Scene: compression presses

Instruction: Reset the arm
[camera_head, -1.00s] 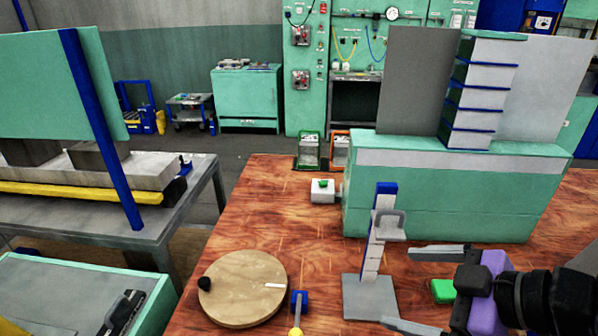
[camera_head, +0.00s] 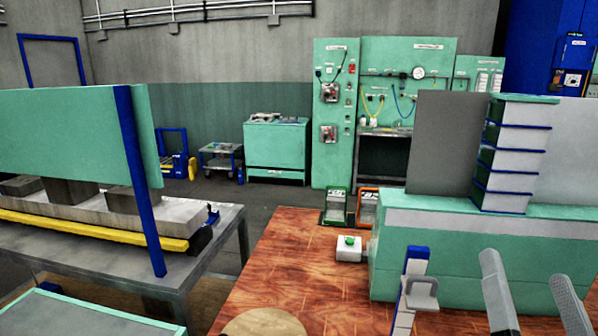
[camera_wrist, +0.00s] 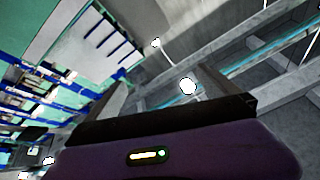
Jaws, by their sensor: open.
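My gripper (camera_head: 533,290) is at the lower right of the head view, with its two grey fingers pointing upward and apart. Nothing is between them. It stands in front of the green press body (camera_head: 440,265). In the wrist view the purple gripper body (camera_wrist: 190,155) fills the bottom, and the open fingers (camera_wrist: 165,90) point at the ceiling and upper structures. The rest of my arm is out of the head view.
The wooden table (camera_head: 290,265) carries a white box with a green button (camera_head: 348,247), a blue and white upright stand (camera_head: 410,290) and a round wooden disc (camera_head: 262,323). A grey bench (camera_head: 215,240) with a yellow bar stands left. Floor shows between bench and back cabinets.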

